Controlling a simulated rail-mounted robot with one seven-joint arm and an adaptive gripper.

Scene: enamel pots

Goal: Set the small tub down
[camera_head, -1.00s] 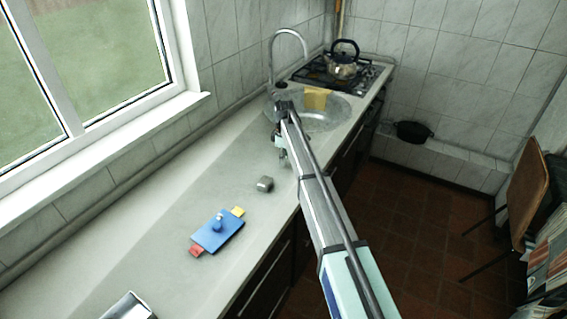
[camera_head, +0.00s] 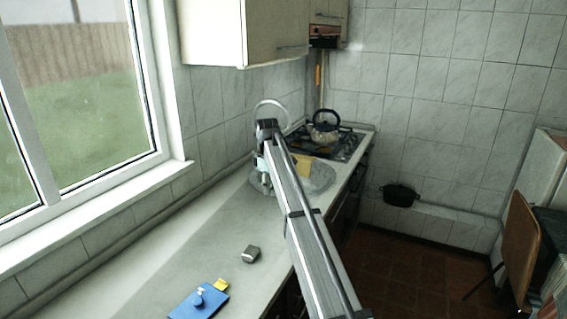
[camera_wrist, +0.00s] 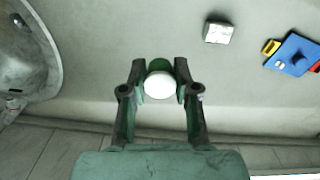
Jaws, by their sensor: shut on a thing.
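The small tub (camera_wrist: 159,85), round with a white face and a green body, sits between my fingers in the wrist view. My gripper (camera_wrist: 160,70) is shut on it, one dark finger on each side. Below the tub in that view is the pale worktop (camera_wrist: 110,45); I cannot tell the height between them. In the head view my gripper (camera_head: 263,172) is by the near left edge of the sink, partly behind my arm. The tub cannot be made out there.
A small grey block (camera_head: 250,254) stands on the worktop, with a blue board (camera_head: 205,303) nearer. The sink (camera_head: 318,180) holds a tan piece (camera_head: 302,166). A kettle (camera_head: 326,128) is on the stove. Worktop left of the grey block is clear.

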